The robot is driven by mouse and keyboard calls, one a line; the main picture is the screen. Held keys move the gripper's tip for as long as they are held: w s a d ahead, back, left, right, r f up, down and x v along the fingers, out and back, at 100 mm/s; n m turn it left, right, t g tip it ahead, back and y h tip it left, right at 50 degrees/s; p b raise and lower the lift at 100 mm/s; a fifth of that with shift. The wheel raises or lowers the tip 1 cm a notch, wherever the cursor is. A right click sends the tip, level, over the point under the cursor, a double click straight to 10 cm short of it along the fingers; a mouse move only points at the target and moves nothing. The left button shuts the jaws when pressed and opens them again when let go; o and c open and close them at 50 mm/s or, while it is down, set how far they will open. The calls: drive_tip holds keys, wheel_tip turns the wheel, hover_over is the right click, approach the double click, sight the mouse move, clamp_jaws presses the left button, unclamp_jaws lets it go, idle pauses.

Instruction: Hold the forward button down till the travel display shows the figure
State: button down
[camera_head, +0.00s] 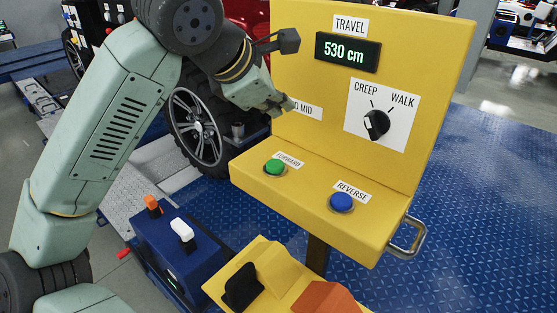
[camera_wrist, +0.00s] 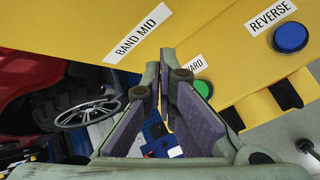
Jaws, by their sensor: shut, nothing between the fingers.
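The yellow console (camera_head: 440,100) has a TRAVEL display (camera_head: 347,52) reading 530 cm in green. The green FORWARD button (camera_head: 275,167) sits on its lower ledge, left of the blue REVERSE button (camera_head: 342,202). My gripper (camera_head: 284,106) is shut and empty, in front of the upright panel, above and apart from the green button. It partly covers the BAND MID label (camera_head: 308,109). In the wrist view, the green button (camera_wrist: 202,88) shows just right of my closed fingertips (camera_wrist: 165,78), partly hidden by a finger, as is the FORWARD label.
A black knob (camera_head: 376,124) stands below the CREEP and WALK marks. A yellow box (camera_head: 270,265) with a black rocker and a blue box (camera_head: 170,245) with orange and white switches stand in front. A wheel (camera_head: 195,127) is behind my arm. A metal handle (camera_head: 410,240) sticks out at right.

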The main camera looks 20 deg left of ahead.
drive_tip(key=shift+f, duration=0.1)
drive_tip(key=b, duration=0.5)
hover_over(278, 166)
wheel_tip(278, 166, down, 8)
drive_tip(key=shift+r, duration=0.1)
drive_tip(key=shift+w+f+b, duration=0.1)
drive_tip(key=shift+f+b, duration=0.3)
drive_tip(key=shift+b, duration=0.05)
drive_tip(key=shift+f, duration=0.15)
idle(0.9)
drive_tip(key=shift+f+b, duration=0.25)
drive_tip(key=shift+b, duration=0.35)
